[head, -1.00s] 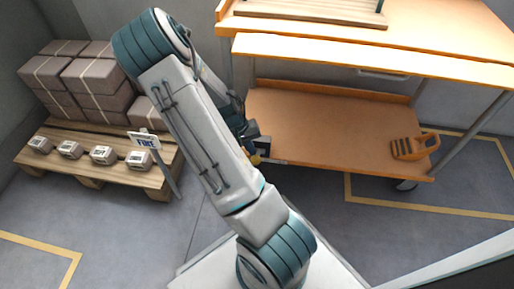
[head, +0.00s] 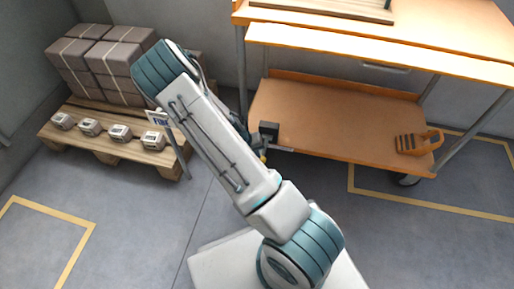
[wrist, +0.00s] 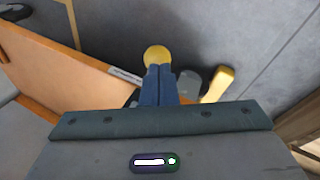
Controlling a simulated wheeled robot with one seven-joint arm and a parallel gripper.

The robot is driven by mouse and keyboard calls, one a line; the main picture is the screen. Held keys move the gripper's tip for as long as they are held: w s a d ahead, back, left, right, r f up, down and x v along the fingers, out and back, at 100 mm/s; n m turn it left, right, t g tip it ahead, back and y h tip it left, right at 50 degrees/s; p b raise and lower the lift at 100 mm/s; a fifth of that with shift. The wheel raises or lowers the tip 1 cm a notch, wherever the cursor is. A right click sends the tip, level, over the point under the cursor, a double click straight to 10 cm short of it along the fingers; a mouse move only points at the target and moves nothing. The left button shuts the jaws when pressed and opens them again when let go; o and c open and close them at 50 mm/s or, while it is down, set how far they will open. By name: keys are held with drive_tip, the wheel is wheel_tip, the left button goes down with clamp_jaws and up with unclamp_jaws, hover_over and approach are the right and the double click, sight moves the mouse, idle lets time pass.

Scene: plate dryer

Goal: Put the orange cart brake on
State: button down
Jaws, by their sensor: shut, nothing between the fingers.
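The orange cart (head: 320,120) stands at the right in the head view, with a lower shelf and a castor under its near right corner. In the wrist view its orange panel (wrist: 60,62) runs along the left. My gripper (wrist: 158,70) has its blue fingers shut and empty, low by the cart's near left corner. A round yellow part (wrist: 156,55) shows just beyond the fingertips; contact cannot be told. A yellow lever-like part (wrist: 219,84) and a grey wheel-like part (wrist: 191,80) are right of the fingers. Which part is the brake, and its state, are unclear.
A wooden pallet (head: 105,143) with brown boxes (head: 108,62) and several small labelled blocks stands left, beside a sign on a post (head: 178,145). An orange basket-like item (head: 418,142) sits on the lower shelf. Floor at the front left is clear.

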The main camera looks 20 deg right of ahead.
drive_tip(key=shift+s+f, duration=0.15)
drive_tip(key=shift+f, duration=0.65)
drive_tip(key=shift+f, duration=0.1)
drive_tip(key=s+a+r+p, duration=0.3)
drive_tip(key=a+r+p, duration=0.3)
drive_tip(key=a, duration=0.1)
drive_tip(key=shift+s+r, duration=0.2)
drive_tip(key=shift+r, duration=0.15)
idle(0.3)
